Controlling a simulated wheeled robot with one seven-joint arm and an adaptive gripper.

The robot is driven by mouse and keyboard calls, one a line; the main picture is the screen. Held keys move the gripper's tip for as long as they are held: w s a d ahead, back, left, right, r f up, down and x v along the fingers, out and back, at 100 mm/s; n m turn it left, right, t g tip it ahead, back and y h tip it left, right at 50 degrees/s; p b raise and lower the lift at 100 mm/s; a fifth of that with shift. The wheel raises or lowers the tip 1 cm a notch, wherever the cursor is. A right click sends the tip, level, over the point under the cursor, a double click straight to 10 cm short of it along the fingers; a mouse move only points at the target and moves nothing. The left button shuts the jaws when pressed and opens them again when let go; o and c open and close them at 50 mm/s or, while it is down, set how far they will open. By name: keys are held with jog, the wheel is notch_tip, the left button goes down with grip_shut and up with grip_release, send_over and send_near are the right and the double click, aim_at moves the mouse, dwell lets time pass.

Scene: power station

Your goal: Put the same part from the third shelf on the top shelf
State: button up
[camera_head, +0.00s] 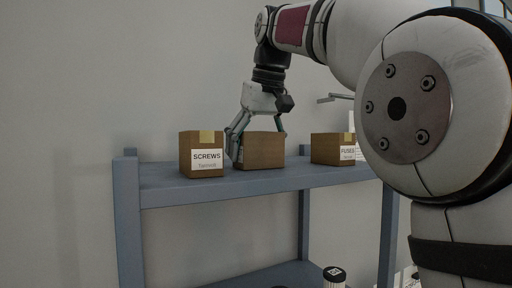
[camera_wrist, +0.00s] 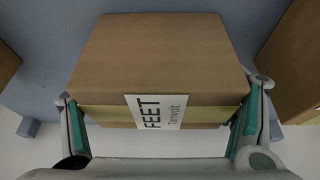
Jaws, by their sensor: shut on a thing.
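My gripper (camera_head: 258,135) is shut on a brown cardboard box (camera_head: 264,152) at the top shelf (camera_head: 220,184). In the wrist view the same box (camera_wrist: 160,62) lies between the two fingers (camera_wrist: 160,118), and its label reads "FEET Tanvolt". A box labelled "SCREWS" (camera_head: 201,155) stands on the top shelf just left of it. A box labelled "FUSES" (camera_head: 332,149) stands to its right, with a gap between. The held box is at shelf-board level; I cannot tell whether its underside touches the board.
The blue shelf unit has a left post (camera_head: 128,220) rising slightly above the board. A lower shelf (camera_head: 285,275) shows at the bottom edge, with a dark-capped container (camera_head: 334,276) by it. A plain wall is behind. My arm covers the right side.

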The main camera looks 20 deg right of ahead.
jog(key=o, duration=1.5)
jog(key=shift+s+r, duration=0.1)
jog(key=shift+r, duration=0.45)
jog(key=b+v, duration=0.1)
jog(key=v, duration=0.4)
jog(key=shift+r, duration=0.1)
jog(key=shift+s+r, duration=0.35)
jog(key=shift+r, duration=0.25)
